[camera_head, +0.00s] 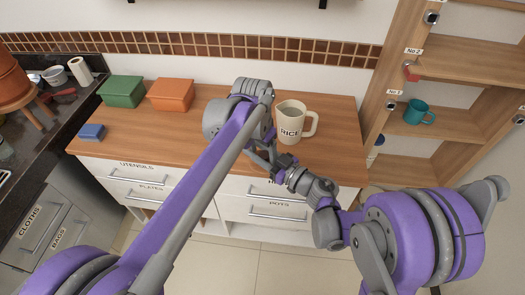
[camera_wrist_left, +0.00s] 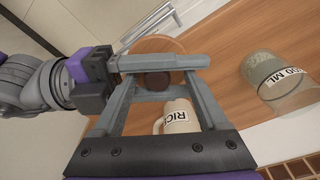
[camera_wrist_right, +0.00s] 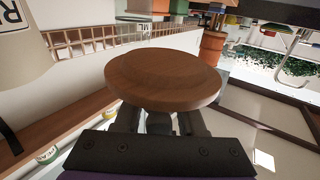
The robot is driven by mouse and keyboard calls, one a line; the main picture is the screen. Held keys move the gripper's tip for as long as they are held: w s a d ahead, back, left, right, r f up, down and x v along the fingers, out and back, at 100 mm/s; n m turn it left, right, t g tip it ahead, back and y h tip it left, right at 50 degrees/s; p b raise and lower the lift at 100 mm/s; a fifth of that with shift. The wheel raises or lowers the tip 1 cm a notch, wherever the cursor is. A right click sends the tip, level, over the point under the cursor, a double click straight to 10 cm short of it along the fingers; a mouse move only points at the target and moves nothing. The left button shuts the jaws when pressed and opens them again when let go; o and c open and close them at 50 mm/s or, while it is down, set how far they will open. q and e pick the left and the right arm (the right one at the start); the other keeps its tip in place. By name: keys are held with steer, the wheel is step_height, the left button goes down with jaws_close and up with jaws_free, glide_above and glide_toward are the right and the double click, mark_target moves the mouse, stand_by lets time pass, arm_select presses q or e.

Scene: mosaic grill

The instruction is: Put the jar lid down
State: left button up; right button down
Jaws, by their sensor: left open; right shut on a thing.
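The jar lid (camera_wrist_right: 163,78) is a round brown wooden disc in front of my right gripper (camera_wrist_right: 160,122). The right gripper is shut on it, its fingers at the lid's near side. In the left wrist view the lid (camera_wrist_left: 150,46) shows behind a grey finger, with a dark round piece below. My left gripper (camera_wrist_left: 160,90) is open, its fingers to either side of that dark piece; I cannot tell whether they touch it. A glass jar (camera_wrist_left: 280,85) labelled 500 ML is on the counter to the right. In the head view my arms hide the lid and this jar.
A cream RICE jug (camera_head: 290,121) stands on the wooden counter (camera_head: 215,130), close by my grippers. A green box (camera_head: 121,91), an orange box (camera_head: 171,94) and a small blue item (camera_head: 92,132) are further left. The counter's middle-left is clear. Shelves with a teal mug (camera_head: 417,112) stand right.

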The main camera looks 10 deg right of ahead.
arm_select(q)
steer(key=shift+a, duration=0.1)
jaws_close()
arm_select(e)
steer(key=shift+c, duration=2.1)
jaws_free()
